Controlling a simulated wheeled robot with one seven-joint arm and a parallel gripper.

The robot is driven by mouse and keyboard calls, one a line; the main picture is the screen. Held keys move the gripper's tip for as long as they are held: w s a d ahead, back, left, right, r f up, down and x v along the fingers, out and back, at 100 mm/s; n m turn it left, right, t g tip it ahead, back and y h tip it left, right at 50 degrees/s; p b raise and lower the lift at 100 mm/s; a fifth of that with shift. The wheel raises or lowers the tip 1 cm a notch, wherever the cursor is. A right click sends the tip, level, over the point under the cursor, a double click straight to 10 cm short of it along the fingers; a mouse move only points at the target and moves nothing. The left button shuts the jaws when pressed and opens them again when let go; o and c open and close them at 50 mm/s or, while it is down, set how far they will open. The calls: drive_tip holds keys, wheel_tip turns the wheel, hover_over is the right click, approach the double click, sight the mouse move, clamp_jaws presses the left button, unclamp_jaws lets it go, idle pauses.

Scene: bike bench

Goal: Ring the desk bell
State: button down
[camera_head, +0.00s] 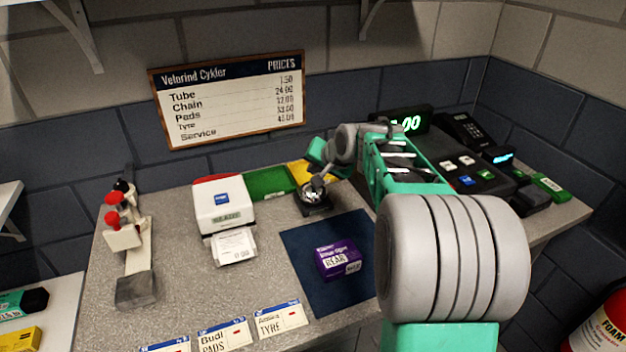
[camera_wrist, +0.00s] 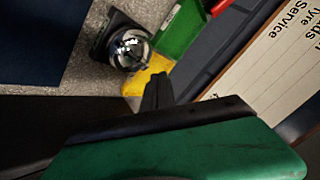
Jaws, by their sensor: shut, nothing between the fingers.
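The desk bell (camera_head: 311,199), a shiny silver dome on a dark square base, stands on the grey counter near its back. It also shows in the wrist view (camera_wrist: 130,50), upper left of the fingertips. My gripper (camera_head: 319,184) reaches in from the right, with its shut, empty fingers close to the top of the dome. The fingertips show in the wrist view (camera_wrist: 157,90) as a dark tip, over a yellow tray. They partly cover the bell in the head view, and I cannot tell whether they touch it.
Green (camera_head: 268,182) and yellow trays stand behind the bell. A white receipt printer (camera_head: 220,205) is to its left. A blue mat (camera_head: 308,281) with a purple box (camera_head: 338,259) lies in front. A cash register (camera_head: 470,172) stands at right beyond my arm.

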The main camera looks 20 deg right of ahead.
idle(0.4)
drive_tip(key=shift+f+b, duration=0.35)
drive_tip(key=shift+f, duration=0.1)
drive_tip(key=shift+f+b, duration=0.4)
drive_tip(key=shift+f, duration=0.1)
idle(0.4)
drive_tip(key=shift+r+p, duration=0.65)
drive_tip(key=shift+r, duration=0.3)
wheel_tip(320, 180, up, 6)
drive_tip(key=p, duration=0.3)
drive_tip(key=shift+p, duration=0.4)
